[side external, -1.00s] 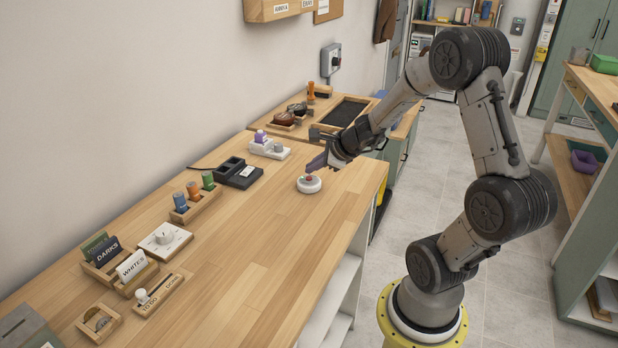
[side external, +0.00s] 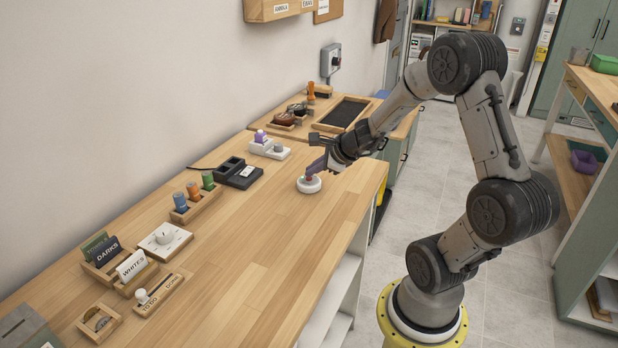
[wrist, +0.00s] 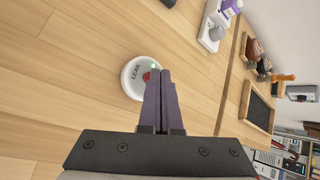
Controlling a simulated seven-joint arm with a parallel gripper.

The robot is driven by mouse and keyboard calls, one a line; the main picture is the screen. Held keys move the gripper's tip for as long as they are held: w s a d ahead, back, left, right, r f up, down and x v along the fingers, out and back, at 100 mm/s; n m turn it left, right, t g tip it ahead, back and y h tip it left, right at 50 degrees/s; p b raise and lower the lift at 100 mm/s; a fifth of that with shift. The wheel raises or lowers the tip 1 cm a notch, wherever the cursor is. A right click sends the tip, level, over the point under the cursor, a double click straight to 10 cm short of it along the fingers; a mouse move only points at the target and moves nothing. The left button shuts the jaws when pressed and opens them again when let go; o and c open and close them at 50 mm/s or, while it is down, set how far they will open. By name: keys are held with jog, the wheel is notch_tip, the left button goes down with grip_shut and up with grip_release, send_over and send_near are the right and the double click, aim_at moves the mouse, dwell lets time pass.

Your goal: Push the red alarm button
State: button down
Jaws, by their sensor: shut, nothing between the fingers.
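The alarm button is a round white unit (side external: 309,185) with a red centre, on the wooden counter. In the wrist view the white unit (wrist: 131,77) reads "LEAK" and has a small green light; its red button (wrist: 147,76) is partly hidden behind my fingers. My gripper (side external: 312,172) has its dark purple fingers shut and empty, with the tips right over the button. In the wrist view the gripper's fingertips (wrist: 159,73) are together at the button's edge. I cannot tell whether they touch it.
A black device (side external: 240,172), a rack of coloured spools (side external: 195,198), a white dial box (side external: 165,239) and card holders (side external: 133,268) line the wall side. A tray (side external: 345,112) is on the farther counter. The counter's front middle is clear.

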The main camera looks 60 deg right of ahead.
jog(key=shift+f, duration=0.15)
dwell(0.4)
jog(key=shift+r, duration=0.6)
jog(key=shift+r, duration=0.1)
jog(key=shift+r, duration=2.9)
